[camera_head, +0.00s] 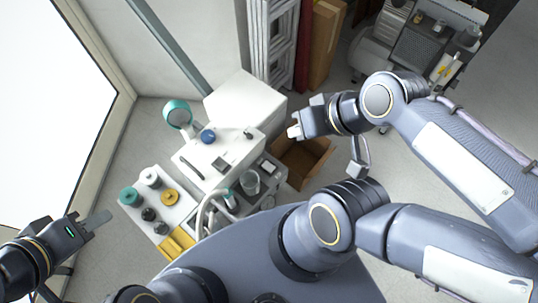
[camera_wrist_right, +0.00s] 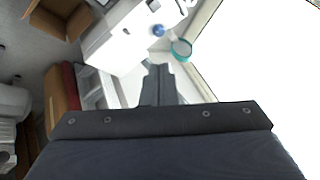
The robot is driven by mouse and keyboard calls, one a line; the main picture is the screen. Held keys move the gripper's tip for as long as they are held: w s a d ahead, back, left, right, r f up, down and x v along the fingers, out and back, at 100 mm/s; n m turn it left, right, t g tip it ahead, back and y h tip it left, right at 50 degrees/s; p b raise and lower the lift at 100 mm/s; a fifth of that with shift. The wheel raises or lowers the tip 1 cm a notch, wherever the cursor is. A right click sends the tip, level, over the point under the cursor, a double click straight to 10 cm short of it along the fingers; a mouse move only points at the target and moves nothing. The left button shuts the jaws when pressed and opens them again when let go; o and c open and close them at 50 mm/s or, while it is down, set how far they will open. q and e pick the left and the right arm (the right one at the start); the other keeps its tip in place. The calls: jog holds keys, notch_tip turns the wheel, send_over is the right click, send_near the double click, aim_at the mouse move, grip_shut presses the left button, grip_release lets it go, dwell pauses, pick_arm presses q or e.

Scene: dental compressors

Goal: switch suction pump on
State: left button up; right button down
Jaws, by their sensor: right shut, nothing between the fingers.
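The white machine, seemingly the suction pump (camera_head: 222,152), stands left of centre in the head view. It has a blue knob (camera_head: 208,136), a small dark part (camera_head: 248,133) and a dark panel on its top. I cannot tell which part is the power switch. In the right wrist view the white machine (camera_wrist_right: 112,42) and blue knob (camera_wrist_right: 158,30) lie beyond the fingers. My right gripper (camera_head: 293,132) is shut and empty, to the right of the machine; its fingers (camera_wrist_right: 159,72) show in the wrist view. My left gripper (camera_head: 98,220) is far left, away from the machine; its jaw gap is unclear.
A teal round part (camera_head: 177,114) stands at the machine's left. A white tray (camera_head: 183,215) with several jars and yellow items is at the lower left. An open cardboard box (camera_head: 318,150) sits right of the machine. Grey equipment (camera_head: 420,45) stands at the back right.

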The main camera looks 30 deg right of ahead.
jog(key=n+g+h+b, duration=0.4)
jog(key=n+g+b, duration=0.3)
jog(key=n+b, duration=1.5)
send_over(272, 168)
jog(key=w+a+p, duration=0.1)
jog(key=w+p, duration=0.1)
notch_tip(272, 168, down, 40)
jog(key=n, duration=0.2)
jog(key=shift+f, duration=0.1)
jog(key=shift+s, duration=0.1)
jog(key=f+b, duration=0.1)
jog(key=f, duration=0.3)
jog(key=s+f+b, duration=0.1)
jog(key=f+b, duration=0.1)
jog(key=f, duration=0.3)
jog(key=f+b, duration=0.1)
jog(key=f, duration=0.4)
jog(key=shift+s+d+b, duration=0.3)
jog(key=shift+d, duration=0.05)
